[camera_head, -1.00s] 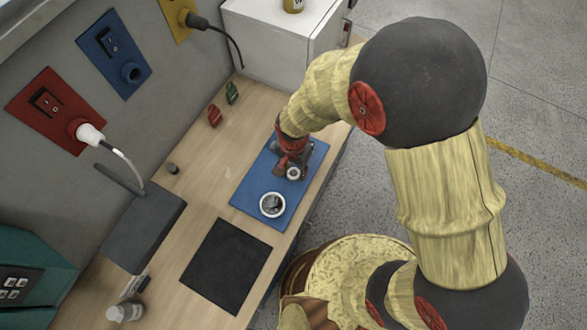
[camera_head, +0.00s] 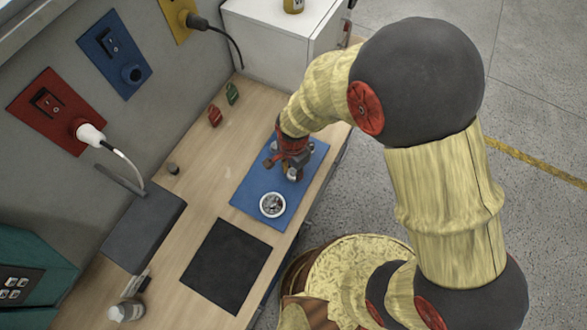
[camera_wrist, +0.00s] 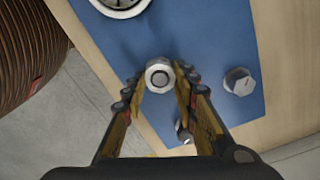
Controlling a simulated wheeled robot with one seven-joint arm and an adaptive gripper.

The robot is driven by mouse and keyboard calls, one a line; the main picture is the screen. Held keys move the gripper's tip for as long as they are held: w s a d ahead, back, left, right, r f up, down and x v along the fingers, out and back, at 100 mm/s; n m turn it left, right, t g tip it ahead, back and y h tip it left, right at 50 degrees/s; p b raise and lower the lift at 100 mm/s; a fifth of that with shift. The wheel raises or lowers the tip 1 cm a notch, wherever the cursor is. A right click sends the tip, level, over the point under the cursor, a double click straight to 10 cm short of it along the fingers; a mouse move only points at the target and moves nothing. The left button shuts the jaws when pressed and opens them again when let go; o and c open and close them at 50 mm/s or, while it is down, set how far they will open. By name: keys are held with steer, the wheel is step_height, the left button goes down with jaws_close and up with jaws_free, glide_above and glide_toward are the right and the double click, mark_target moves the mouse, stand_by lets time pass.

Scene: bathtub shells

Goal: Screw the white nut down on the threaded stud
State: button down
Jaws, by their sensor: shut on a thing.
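The white nut (camera_wrist: 159,66) shows in the wrist view as a round ring with a grey centre, the end of the threaded stud (camera_wrist: 160,78). My gripper (camera_wrist: 160,84) has its two fingers closed in on either side of the nut, and the stud points up between them. In the head view my gripper (camera_head: 290,166) is low over the blue mat (camera_head: 252,188) and largely hides the nut. How far down the stud the nut sits cannot be told.
A round white-rimmed dish or dial (camera_head: 272,205) lies on the mat near the gripper. A pale knob (camera_wrist: 240,82) stands right of the nut in the wrist view, and a smaller fitting (camera_wrist: 184,133) stands below.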

steer(key=m, duration=0.3)
steer(key=shift+m, duration=0.4)
steer(key=m, duration=0.4)
steer(key=shift+m, duration=0.4)
steer(key=c, duration=1.3)
jaws_free()
steer(key=shift+c, duration=0.9)
